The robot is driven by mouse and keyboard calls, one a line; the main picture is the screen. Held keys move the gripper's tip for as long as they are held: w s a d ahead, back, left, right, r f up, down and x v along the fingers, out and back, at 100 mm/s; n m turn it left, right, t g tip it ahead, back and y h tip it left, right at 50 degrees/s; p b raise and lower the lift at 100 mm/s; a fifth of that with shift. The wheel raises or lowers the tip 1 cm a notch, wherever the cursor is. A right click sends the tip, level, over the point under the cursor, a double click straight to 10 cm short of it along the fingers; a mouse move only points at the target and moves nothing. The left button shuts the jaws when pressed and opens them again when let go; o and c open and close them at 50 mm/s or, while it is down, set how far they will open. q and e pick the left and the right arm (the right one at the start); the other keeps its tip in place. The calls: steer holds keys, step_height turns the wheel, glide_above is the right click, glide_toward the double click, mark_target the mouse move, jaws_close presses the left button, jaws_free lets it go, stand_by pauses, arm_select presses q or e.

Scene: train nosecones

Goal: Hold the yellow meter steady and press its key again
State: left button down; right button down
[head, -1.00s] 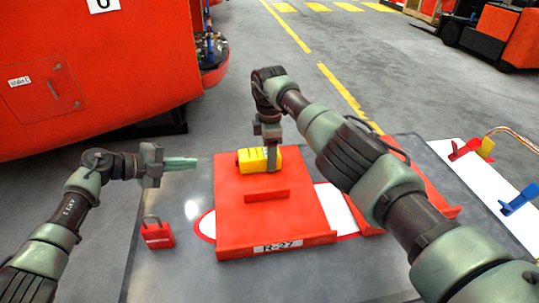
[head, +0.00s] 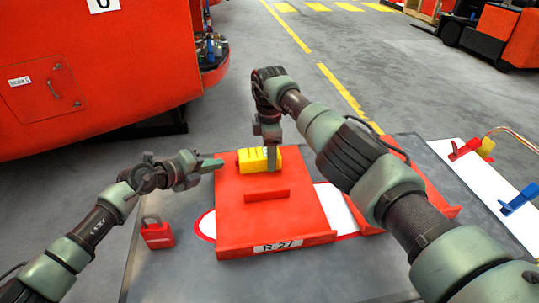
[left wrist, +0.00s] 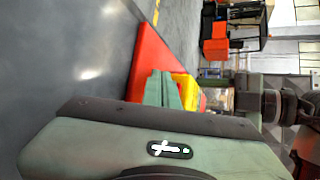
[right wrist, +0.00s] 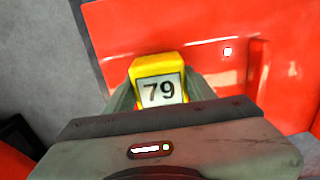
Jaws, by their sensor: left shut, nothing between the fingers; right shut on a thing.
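The yellow meter (head: 258,159) lies at the far edge of the red panel marked R-27 (head: 293,218). My right gripper (head: 272,168) is shut on the meter from above. In the right wrist view the meter (right wrist: 158,67) sits between the fingers, and its display reads 79. My left gripper (head: 218,163) is shut and empty, its fingertips just left of the meter's end and level with the panel's far left corner. In the left wrist view its fingers (left wrist: 162,88) point toward the meter (left wrist: 188,90). I cannot tell whether they touch it. The key is not clearly visible.
A red padlock (head: 157,233) stands on the grey table left of the panel. A white board (head: 485,200) with red, yellow and blue clips lies at the right. A large red train nose (head: 100,75) stands behind on the left.

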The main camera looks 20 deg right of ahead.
mark_target(226, 172)
arm_select(q)
steer(key=shift+d, duration=0.85)
arm_select(e)
steer(key=shift+s+f, duration=0.1)
steer(key=shift+f, duration=0.15)
arm_select(q)
steer(key=shift+d, duration=0.15)
stand_by(1.1)
steer(key=shift+d, duration=0.3)
steer(key=shift+s+d, duration=0.1)
steer(key=shift+d, duration=0.15)
stand_by(0.4)
steer(key=shift+a, duration=0.65)
steer(key=shift+w+a, duration=0.15)
steer(key=shift+a, duration=1.35)
steer(key=shift+w+a, duration=0.15)
steer(key=shift+a, duration=1.35)
arm_select(e)
steer(key=shift+r, duration=0.1)
